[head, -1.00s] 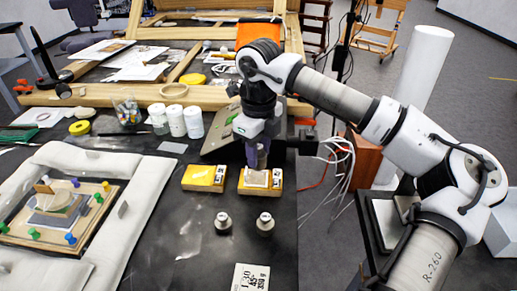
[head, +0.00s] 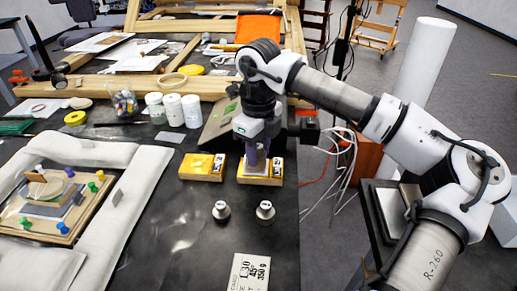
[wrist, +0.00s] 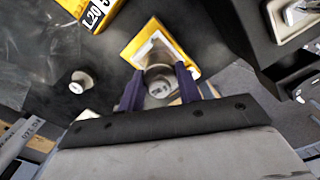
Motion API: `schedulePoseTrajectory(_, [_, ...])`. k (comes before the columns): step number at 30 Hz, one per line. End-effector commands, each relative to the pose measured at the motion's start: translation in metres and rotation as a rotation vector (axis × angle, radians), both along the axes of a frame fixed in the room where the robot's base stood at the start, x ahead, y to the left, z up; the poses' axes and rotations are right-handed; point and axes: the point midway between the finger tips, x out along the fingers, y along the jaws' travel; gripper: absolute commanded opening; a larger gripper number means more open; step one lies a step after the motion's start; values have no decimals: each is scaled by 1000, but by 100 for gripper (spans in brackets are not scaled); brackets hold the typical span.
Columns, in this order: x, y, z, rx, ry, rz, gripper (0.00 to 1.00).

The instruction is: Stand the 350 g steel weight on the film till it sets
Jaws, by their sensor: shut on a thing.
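My gripper (head: 256,165) points down over the right yellow block (head: 275,170). In the wrist view its two purple fingers (wrist: 160,92) are shut on a round steel weight (wrist: 160,82). The weight is over the pale patch (wrist: 158,48) on top of that block, which looks like the film. I cannot tell whether the weight touches it. The weight's mass marking is not readable. Two more steel weights, left (head: 221,210) and right (head: 265,210), stand on the dark table in front of the blocks.
A second yellow block (head: 203,167) sits just left of the gripper. A card (head: 250,272) marked 350 g lies at the front. A pinned board (head: 75,228) lies inside white cushions (head: 140,200) at left. White jars (head: 173,110) stand behind. Bare table lies between cushions and weights.

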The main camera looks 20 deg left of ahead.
Motion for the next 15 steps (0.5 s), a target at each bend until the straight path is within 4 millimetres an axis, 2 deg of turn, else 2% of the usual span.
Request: schedulePoseTrajectory(15, [0,0,-3,1,-1,0,11])
